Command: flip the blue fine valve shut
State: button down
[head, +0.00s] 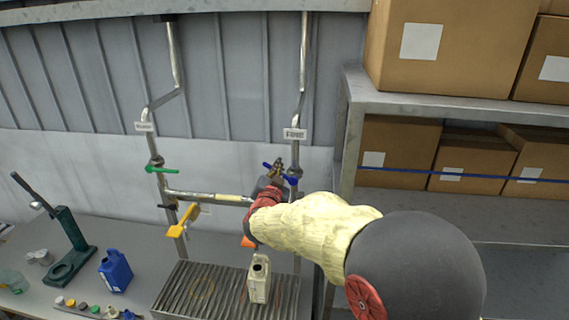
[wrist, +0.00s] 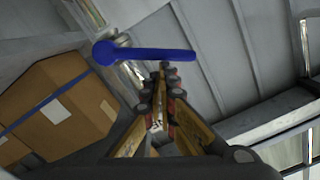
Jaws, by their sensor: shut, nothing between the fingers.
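The blue fine valve handle (head: 292,180) is on the right vertical pipe, just below a white label (head: 295,134). It lies across the pipe, partly hidden by my gripper (head: 279,163). In the wrist view the blue lever (wrist: 150,54) runs sideways from its round hub at the left to its free end at the right. My gripper (wrist: 164,68) is shut and empty, its tips right at the lever's lower edge. I cannot tell whether they touch it.
A green-handled valve (head: 160,170) is on the left pipe, with a yellow handle (head: 182,220) below. An open cream jug (head: 259,280) stands on the slatted grate (head: 190,290) under the pipes. Shelves with boxes (head: 400,147) stand close at the right. A blue jug (head: 115,271) is at the left.

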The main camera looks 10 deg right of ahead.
jog(key=a+f+n, duration=0.1)
jog(key=n, duration=0.1)
jog(key=a+f+n, duration=0.1)
jog(key=f+n, duration=0.1)
jog(key=shift+w+a+n, duration=0.2)
jog(key=shift+w+n, duration=0.1)
jog(key=shift+w, duration=0.1)
jog(key=shift+f, duration=0.15)
dwell(0.5)
